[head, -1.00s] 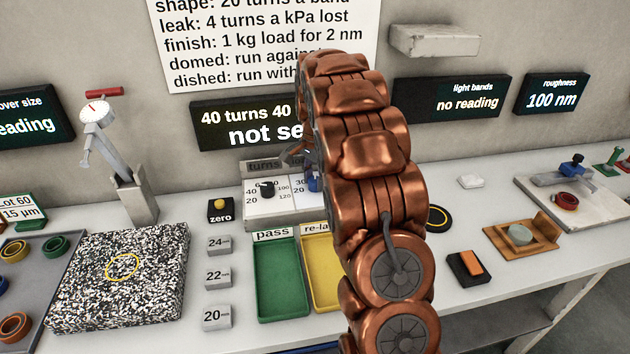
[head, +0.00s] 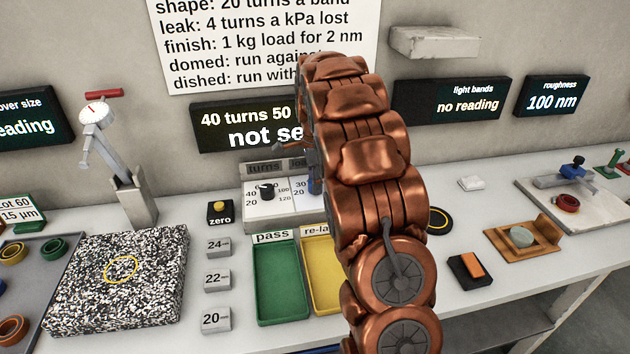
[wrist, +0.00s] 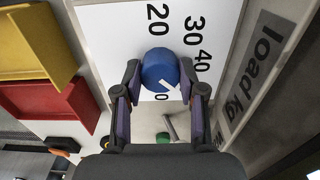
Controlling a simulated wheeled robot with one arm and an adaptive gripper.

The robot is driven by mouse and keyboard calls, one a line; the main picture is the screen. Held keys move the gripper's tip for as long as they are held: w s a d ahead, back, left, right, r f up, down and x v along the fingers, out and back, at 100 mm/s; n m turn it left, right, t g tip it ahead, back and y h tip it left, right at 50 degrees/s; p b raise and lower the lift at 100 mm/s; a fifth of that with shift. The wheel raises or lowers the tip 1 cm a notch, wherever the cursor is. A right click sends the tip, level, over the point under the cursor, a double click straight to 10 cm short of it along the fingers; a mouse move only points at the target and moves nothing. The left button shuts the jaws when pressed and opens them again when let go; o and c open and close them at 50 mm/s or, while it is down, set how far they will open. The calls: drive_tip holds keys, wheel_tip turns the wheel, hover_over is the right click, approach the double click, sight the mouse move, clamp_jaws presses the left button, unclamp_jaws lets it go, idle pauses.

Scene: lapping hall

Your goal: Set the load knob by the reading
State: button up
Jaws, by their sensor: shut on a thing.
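The load knob (wrist: 160,70) is blue with a white pointer line and sits on a white dial face in the wrist view. Numbers 20, 30 and 40 show around it; another mark is partly covered. My gripper (wrist: 160,80) is shut on the knob, one finger on each side. In the head view my copper arm hides most of the load dial and gripper. The turns knob (head: 266,191) is black, on the same panel (head: 275,210). The display (head: 240,126) above reads "40 turns 50" and "not se…", the rest hidden. The roughness display (head: 552,95) reads 100 nm.
The wall notice (head: 265,40) reads "finish: 1 kg load for 2 nm". A green pass tray (head: 280,318) and a yellow tray (head: 322,302) stand in front of the panel. A speckled plate (head: 70,300) and a dial gauge (head: 97,115) are at left.

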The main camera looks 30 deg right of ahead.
drive_tip(key=shift+r, duration=0.1)
drive_tip(key=o, duration=1.1)
drive_tip(key=shift+o, duration=0.2)
wheel_tip(320, 180, up, 12)
idle(0.5)
